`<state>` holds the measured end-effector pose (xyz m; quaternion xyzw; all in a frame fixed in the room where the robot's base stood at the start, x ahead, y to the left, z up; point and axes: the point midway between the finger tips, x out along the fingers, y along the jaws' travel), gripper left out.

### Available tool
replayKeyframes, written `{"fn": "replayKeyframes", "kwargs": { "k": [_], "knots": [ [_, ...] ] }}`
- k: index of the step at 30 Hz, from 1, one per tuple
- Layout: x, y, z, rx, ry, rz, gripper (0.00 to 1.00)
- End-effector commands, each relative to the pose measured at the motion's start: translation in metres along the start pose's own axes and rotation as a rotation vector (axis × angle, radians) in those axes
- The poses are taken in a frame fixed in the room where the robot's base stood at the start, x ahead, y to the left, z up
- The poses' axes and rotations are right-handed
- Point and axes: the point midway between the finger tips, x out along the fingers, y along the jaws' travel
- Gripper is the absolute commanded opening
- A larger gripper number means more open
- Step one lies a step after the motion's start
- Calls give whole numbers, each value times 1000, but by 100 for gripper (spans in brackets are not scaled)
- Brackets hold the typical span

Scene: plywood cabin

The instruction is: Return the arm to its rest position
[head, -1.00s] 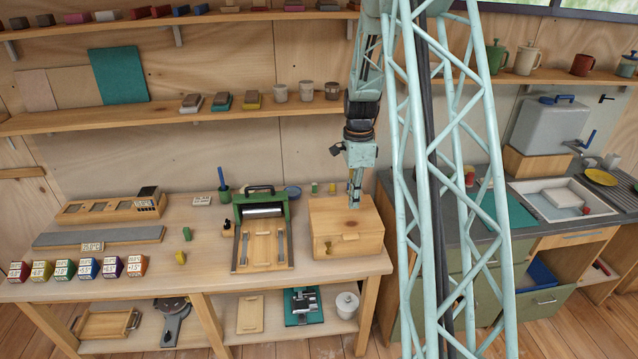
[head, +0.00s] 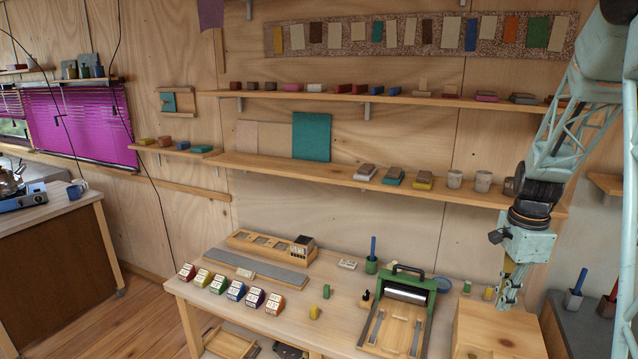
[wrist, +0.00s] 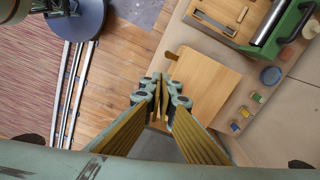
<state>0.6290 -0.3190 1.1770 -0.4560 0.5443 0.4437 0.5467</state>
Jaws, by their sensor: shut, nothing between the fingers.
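My gripper (head: 508,292) hangs from the pale green arm at the right of the head view, fingers pointing down. It is just above or beside the wooden box (head: 497,334) at the right end of the workbench; the exact gap cannot be told. In the wrist view my gripper (wrist: 164,84) has its fingertips together with nothing between them. The box top (wrist: 208,84) lies below and beyond the fingertips there.
The workbench (head: 338,308) carries a green-framed roller press (head: 405,296), a grey strip (head: 256,270) and several coloured blocks. A shelf (head: 330,178) with cups runs behind. Floor and rails (wrist: 72,92) show in the wrist view.

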Motion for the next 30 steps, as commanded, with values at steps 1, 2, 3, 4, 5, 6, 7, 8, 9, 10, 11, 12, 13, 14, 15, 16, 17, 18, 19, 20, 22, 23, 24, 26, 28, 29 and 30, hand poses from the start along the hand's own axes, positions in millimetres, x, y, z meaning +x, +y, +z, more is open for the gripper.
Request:
{"fn": "replayKeyframes", "kwargs": {
  "k": [1, 2, 3, 4, 5, 6, 7, 8, 9, 10, 11, 12, 13, 14, 15, 16, 17, 18, 19, 20, 22, 23, 24, 26, 28, 29, 30],
  "knots": [
    [-6, 3, 7, -26, 2, -8, 0],
    [-11, 4, 10, -43, 3, -11, 0],
    [-16, 7, 16, -66, 4, -15, 0],
    [-20, 10, 20, -83, 5, -18, 0],
    [-24, 12, 24, -101, 6, -21, 0],
    [-28, 15, 29, -122, 7, -25, 0],
    [-32, 17, 32, -140, 9, -28, 0],
    [-36, 20, 36, -156, 10, -31, 0],
    [-41, 23, 41, -179, 11, -34, 0],
    [-44, 26, 45, -196, 12, -37, 0],
    [-48, 28, 49, -212, 13, -40, 0],
    [-52, 32, 54, -236, 14, -44, 0],
    [-56, 34, 57, -251, 16, -48, 0],
    [-59, 37, 60, -269, 17, -50, 0],
    [-64, 41, 65, -291, 19, -54, 0],
    [-67, 44, 69, -308, 20, -57, 0],
    [-70, 47, 73, -325, 21, -60, 0],
    [-74, 51, 77, -348, 23, -65, 0],
    [-77, 54, 81, -365, 24, -67, 0],
    [-80, 57, 84, -380, 25, -70, 0],
    [-87, 65, 92, -420, 28, -76, 0],
    [-90, 68, 96, -438, 30, -79, 0],
    [-94, 73, 100, -460, 32, -83, 0],
    [-99, 80, 107, -494, 35, -89, 0],
    [-104, 88, 114, -533, 38, -95, 0],
    [-107, 92, 118, -549, 40, -99, 0],
    [-110, 96, 122, -573, 43, -103, 0]
  ]
}}
